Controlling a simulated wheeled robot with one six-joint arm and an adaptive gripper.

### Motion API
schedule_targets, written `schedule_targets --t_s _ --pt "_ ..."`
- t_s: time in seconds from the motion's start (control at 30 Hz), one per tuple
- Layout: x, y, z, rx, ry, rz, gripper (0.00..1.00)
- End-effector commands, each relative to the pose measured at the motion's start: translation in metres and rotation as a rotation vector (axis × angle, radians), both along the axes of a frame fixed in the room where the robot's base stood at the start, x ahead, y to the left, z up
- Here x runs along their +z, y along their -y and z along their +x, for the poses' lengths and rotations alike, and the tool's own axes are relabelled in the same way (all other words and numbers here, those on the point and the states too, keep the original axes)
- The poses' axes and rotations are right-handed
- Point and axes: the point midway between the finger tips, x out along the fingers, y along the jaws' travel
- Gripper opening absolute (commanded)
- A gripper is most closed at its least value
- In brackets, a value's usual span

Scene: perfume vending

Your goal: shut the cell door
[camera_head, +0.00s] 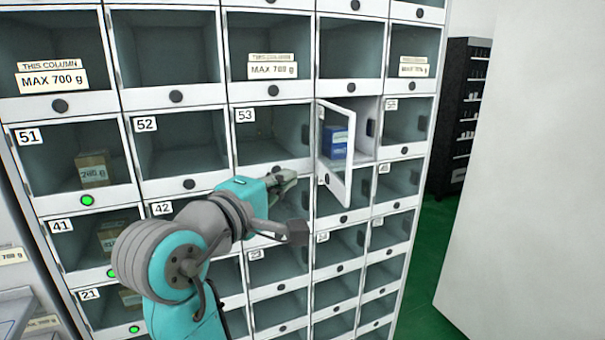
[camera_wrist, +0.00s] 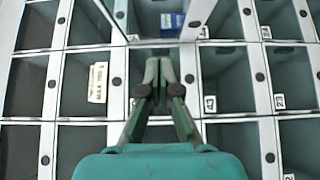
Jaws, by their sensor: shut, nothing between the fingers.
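The open cell door (camera_head: 347,184) is a white frame with a clear pane. It stands swung outward from its cell, which is between 53 and 55 in the head view. A blue box (camera_head: 337,143) sits inside that cell, partly seen through the pane; a blue box also shows at the top of the wrist view (camera_wrist: 171,21). My gripper (camera_head: 287,177) is at the left of the door, in front of the lower part of cell 53. Its fingertips are together and empty in the wrist view (camera_wrist: 158,68). Whether it touches the door is unclear.
The cabinet is a grid of clear-fronted cells, the others near it closed. A carton (camera_head: 93,169) is in cell 51, beside a green light. A white panel (camera_head: 530,190) stands at the right, with a dark shelf (camera_head: 465,115) behind. Green floor shows between.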

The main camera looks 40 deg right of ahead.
Motion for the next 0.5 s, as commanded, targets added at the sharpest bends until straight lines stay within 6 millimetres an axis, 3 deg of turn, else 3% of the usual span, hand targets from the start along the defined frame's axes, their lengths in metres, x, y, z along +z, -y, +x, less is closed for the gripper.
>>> schedule_targets --t_s 0.5 --pt "0.000 0.088 0.032 -0.003 0.002 -0.002 0.00"
